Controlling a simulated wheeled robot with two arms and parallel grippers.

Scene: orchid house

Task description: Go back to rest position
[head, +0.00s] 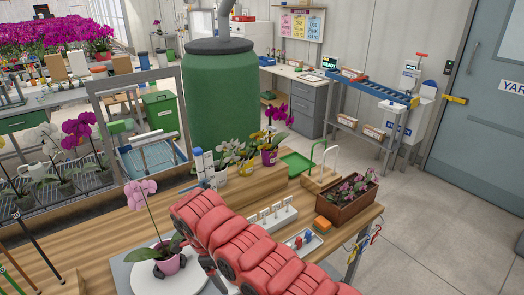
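A thick red segmented arm of mine comes in from the bottom right and reaches up and left across the front of the wooden bench (112,232). A dark slim part (207,263) shows below its far end, beside the potted pink orchid; I cannot make out whether this is my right gripper's fingers, or whether they are open or shut. The pink orchid (141,192) stands upright in a pink pot (168,263) on a white round plate (134,279), just left of the arm. No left arm or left gripper shows.
A green barrel (218,105) stands behind the bench. Clear floor (440,230) lies at the right, before a grey door (490,110).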

